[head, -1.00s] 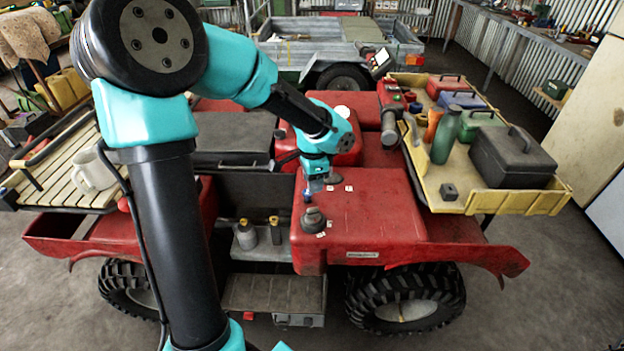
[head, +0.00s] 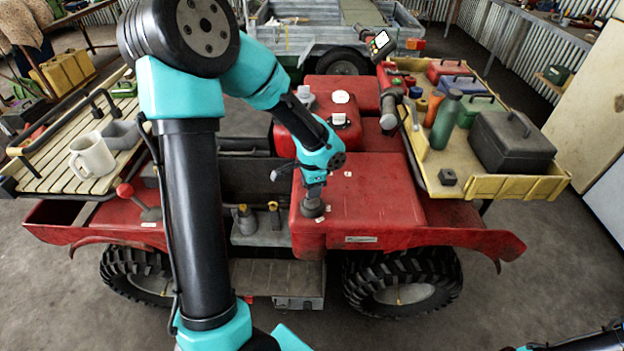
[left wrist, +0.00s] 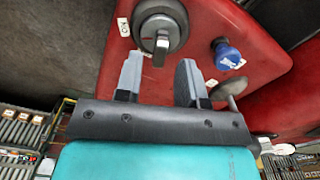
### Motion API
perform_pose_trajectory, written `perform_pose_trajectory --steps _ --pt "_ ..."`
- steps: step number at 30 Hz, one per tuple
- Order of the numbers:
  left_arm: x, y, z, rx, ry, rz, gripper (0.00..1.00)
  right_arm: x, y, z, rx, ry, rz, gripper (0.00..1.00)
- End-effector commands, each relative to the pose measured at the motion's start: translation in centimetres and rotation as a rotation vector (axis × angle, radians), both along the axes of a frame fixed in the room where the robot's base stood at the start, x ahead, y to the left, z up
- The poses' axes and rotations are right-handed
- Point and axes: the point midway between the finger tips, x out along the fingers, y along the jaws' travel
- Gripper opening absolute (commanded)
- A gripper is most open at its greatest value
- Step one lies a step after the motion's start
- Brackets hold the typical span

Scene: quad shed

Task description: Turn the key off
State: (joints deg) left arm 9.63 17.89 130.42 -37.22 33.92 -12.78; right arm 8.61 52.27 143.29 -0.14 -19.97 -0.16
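The key switch (left wrist: 161,25) is a round grey barrel on the red panel, with a flat metal key tab (left wrist: 161,48) sticking out toward my fingers. In the head view my gripper mostly covers the switch (head: 312,209). A white label (left wrist: 124,27) that seems to read ON sits beside it. My left gripper (left wrist: 158,68) is open, its two fingers apart on either side of the key tab in the wrist view; I see no contact. It also shows in the head view (head: 313,192), pointing down. My right gripper is out of view.
A blue knob (left wrist: 227,53) stands on the panel close to one finger. A red ball-topped lever (head: 125,190) and a mug (head: 92,155) are at left. A yellow tray (head: 535,188) with a green bottle (head: 446,120) and boxes is at right. The red top (head: 375,205) right of the switch is clear.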

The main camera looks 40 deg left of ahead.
Motion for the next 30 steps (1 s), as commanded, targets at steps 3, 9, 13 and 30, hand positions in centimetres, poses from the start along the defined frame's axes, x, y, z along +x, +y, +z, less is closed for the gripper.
perform_pose_trajectory --steps 3,9,13,30 --pt "-0.1 0.0 -1.2 -0.001 0.003 0.0 0.36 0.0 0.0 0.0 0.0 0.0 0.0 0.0" --pt "0.0 0.0 -2.4 0.001 0.002 -0.001 0.36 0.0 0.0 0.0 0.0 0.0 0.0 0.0" --pt "0.0 0.0 -2.6 0.001 0.001 0.0 0.36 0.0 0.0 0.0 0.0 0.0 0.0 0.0" --pt "0.0 0.0 -2.6 0.001 0.001 0.0 0.07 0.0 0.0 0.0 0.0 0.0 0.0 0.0"
